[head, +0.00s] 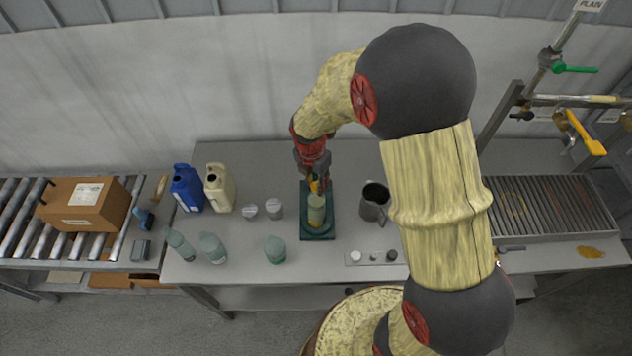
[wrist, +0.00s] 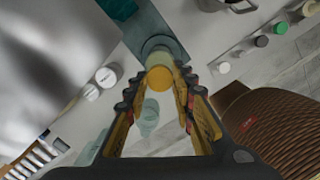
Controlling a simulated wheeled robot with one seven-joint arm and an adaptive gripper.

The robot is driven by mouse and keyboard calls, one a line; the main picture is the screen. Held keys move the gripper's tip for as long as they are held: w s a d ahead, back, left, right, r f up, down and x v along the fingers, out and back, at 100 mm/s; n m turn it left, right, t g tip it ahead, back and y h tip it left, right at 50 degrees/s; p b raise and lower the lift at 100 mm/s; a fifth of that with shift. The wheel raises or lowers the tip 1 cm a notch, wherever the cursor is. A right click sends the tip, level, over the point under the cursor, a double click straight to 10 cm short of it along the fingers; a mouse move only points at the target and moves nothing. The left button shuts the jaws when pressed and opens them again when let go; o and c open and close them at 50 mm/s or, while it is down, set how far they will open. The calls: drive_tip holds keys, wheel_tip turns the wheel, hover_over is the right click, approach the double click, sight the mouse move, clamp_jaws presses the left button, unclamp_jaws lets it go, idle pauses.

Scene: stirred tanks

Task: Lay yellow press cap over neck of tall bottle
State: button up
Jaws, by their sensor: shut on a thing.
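The yellow press cap (wrist: 159,78) sits between the fingertips of my gripper (wrist: 158,92) in the wrist view. In the head view my gripper (head: 314,184) points down over the tall bottle (head: 316,212), with a little yellow showing at its tips. The tall bottle is pale green and stands upright on a dark green tray (head: 318,236). In the wrist view part of the bottle (wrist: 158,46) shows just beyond the cap. The cap and my fingers hide the neck, so I cannot tell whether cap and neck touch.
A metal jug (head: 374,204) stands right of the tray. A strip with small caps (head: 374,257) lies in front of it. Two white-lidded jars (head: 275,209), a cream canister (head: 218,190) and a blue canister (head: 187,190) stand left.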

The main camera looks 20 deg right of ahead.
drive_tip(key=shift+f, duration=0.4)
drive_tip(key=shift+f, duration=0.2)
drive_tip(key=o, duration=0.7)
drive_tip(key=shift+r, duration=0.1)
